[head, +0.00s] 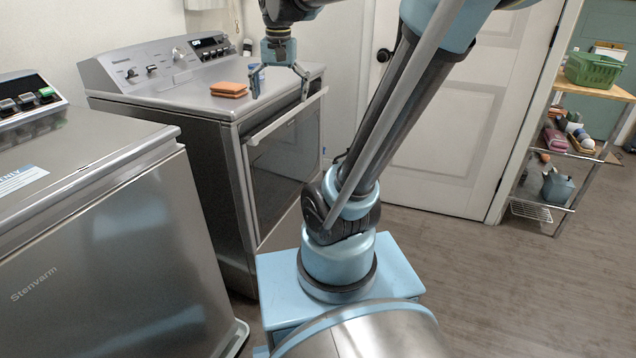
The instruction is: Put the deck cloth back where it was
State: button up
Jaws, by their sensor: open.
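A folded orange cloth or pad (229,89), which appears to be the deck cloth, lies flat on the top deck of the rear machine (180,95), near its front edge. My gripper (279,92) is open with its fingers pointing down, to the right of the orange cloth and apart from it. I see nothing between the fingers. The gripper appears to be over or in front of the machine's right front corner; its exact depth is hard to tell.
The front-left machine (90,240) has a bare lid with a label. A white door (440,120) stands behind. A shelf rack (575,150) at the right holds a green basket (593,70). Floor at right is clear.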

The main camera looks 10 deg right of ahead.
jog(key=s+d+f+n, duration=0.2)
jog(key=s+d+f, duration=0.1)
jog(key=s+f, duration=0.5)
jog(key=s+d+f+n+t, duration=0.1)
jog(key=s+d+f, duration=0.3)
jog(key=s+f, duration=0.4)
notch_tip(320, 180, down, 4)
jog(key=shift+f+n, duration=0.1)
jog(key=shift+n, duration=0.3)
